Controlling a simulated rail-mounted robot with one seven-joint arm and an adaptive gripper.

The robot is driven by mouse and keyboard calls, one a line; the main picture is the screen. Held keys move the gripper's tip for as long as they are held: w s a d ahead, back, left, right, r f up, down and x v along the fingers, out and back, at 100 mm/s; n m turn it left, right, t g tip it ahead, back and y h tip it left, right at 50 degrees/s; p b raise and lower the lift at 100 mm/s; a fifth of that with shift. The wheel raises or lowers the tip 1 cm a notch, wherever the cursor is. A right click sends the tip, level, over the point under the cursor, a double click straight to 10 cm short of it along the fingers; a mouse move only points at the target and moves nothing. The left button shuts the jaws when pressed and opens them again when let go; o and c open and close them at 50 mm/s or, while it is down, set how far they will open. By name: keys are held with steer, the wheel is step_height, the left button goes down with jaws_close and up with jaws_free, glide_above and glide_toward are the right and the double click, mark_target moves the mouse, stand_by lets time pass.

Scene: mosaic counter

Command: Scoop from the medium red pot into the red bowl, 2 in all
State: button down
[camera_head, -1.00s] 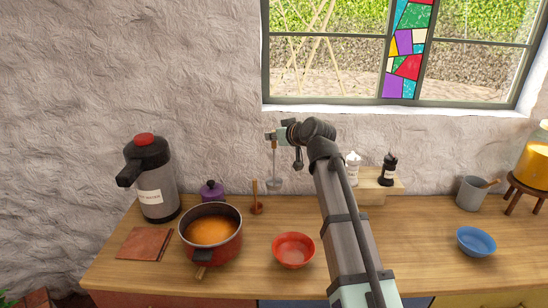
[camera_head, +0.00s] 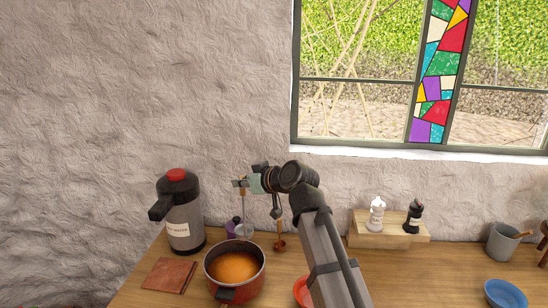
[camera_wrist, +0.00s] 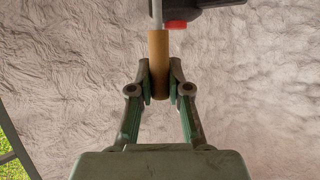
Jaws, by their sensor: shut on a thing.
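My gripper (camera_head: 241,184) is shut on the wooden handle of a ladle (camera_wrist: 158,62). In the head view the ladle (camera_head: 243,230) hangs upright, its pale metal cup appearing just above the far rim of the red pot (camera_head: 254,284). I cannot tell the exact height of the cup over the pot. The pot holds orange soup (camera_head: 234,266). The red bowl (camera_head: 300,291) is right of the pot, largely hidden by my arm and cut by the lower edge. In the wrist view the ladle's cup is out of sight.
A water dispenser (camera_head: 183,220) stands behind and left of the pot. A brown board (camera_head: 168,275) lies left of it. A purple-lidded item (camera_head: 232,224) and a small wooden utensil (camera_head: 280,244) are behind. Shakers stand on a wooden riser (camera_head: 390,240); a blue bowl (camera_head: 505,294) is far right.

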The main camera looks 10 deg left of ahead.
steer(key=s+a+n+g+y, duration=0.1)
steer(key=s+a, duration=0.1)
steer(key=s, duration=0.3)
step_height(320, 180, down, 14)
steer(key=n+b, duration=0.1)
steer(key=b, duration=0.8)
steer(key=shift+f+g, duration=0.2)
steer(key=shift+g, duration=0.2)
steer(key=shift+s+r, duration=0.1)
stand_by(0.5)
step_height(320, 180, up, 11)
steer(key=p, duration=0.4)
steer(key=shift+r+p, duration=0.2)
steer(key=shift+p, duration=0.15)
stand_by(0.5)
steer(key=shift+d, duration=0.1)
stand_by(0.3)
